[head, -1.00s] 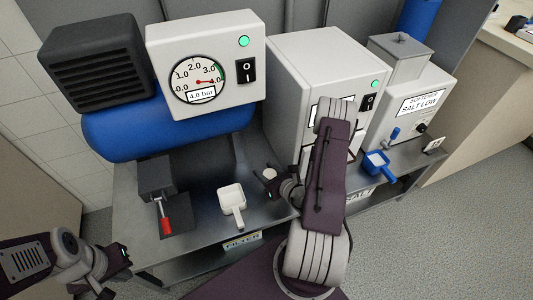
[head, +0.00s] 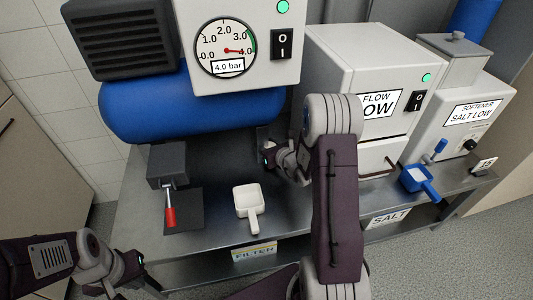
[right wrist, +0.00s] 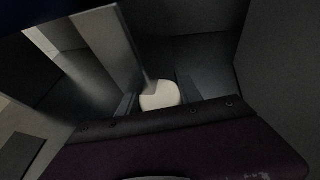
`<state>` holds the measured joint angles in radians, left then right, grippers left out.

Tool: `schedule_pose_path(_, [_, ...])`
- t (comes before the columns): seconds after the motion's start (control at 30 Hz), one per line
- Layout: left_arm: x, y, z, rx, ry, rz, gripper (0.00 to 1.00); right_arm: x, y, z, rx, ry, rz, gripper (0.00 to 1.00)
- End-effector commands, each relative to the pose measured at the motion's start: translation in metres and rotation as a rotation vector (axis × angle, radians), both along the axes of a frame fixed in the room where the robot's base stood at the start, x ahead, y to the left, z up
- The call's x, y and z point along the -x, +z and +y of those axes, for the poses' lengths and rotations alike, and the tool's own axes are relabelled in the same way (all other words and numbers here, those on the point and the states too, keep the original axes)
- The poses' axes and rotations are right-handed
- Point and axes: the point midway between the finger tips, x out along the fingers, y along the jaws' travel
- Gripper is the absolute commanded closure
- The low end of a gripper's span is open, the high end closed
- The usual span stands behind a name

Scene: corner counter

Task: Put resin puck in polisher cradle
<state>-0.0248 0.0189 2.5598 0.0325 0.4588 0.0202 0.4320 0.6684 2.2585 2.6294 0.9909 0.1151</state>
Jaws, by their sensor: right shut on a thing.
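My right gripper (head: 268,152) is over the back of the steel counter, in front of the blue tank and left of the white machine (head: 350,65). It is shut on a pale, rounded puck (right wrist: 160,95), which shows between the dark fingers in the right wrist view. In the head view the puck is mostly hidden by the gripper. I cannot make out a cradle for certain; my right arm covers part of the machine's front. My left gripper (head: 143,288) is at the bottom left edge, partly cut off.
On the counter (head: 215,228) are a dark block with a red-handled lever (head: 170,215) and a white scoop (head: 248,202). A blue scoop (head: 420,182) lies right, by the softener (head: 465,105). The blue tank (head: 190,105) and gauge box (head: 240,50) stand behind.

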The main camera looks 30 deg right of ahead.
Motion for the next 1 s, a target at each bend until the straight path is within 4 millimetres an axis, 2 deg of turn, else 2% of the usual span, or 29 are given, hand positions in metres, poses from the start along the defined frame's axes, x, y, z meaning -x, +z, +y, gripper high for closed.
schedule_pose_path(0.03, [0.000,-0.012,0.000,0.000,0.000,0.000,1.00,0.000,-0.014,0.000,-0.001,0.000,0.002,0.99])
schedule_pose_path(0.13, [0.000,-0.027,0.000,0.000,0.000,0.000,1.00,0.001,-0.034,0.000,-0.001,0.000,0.003,0.99])
schedule_pose_path(0.37, [0.000,-0.023,0.000,0.000,0.000,0.000,1.00,0.001,-0.032,0.000,0.000,0.000,0.001,0.99])
schedule_pose_path(0.5, [0.000,-0.028,0.000,0.000,0.000,0.000,1.00,0.001,-0.036,0.000,0.000,0.000,0.001,0.99])
schedule_pose_path(0.53, [0.000,-0.027,0.000,0.000,0.000,0.000,1.00,0.001,-0.035,0.000,0.000,0.000,0.001,0.53])
schedule_pose_path(0.6, [0.000,-0.026,0.000,0.000,0.000,0.000,1.00,0.001,-0.034,0.000,0.000,0.000,0.001,0.37])
schedule_pose_path(0.87, [0.000,-0.026,0.000,0.000,0.000,0.000,1.00,0.001,-0.034,0.000,0.000,0.000,0.001,0.37])
schedule_pose_path(1.0, [0.000,-0.019,0.000,0.000,0.000,0.000,1.00,0.000,-0.027,-0.002,0.001,0.000,0.001,0.37])
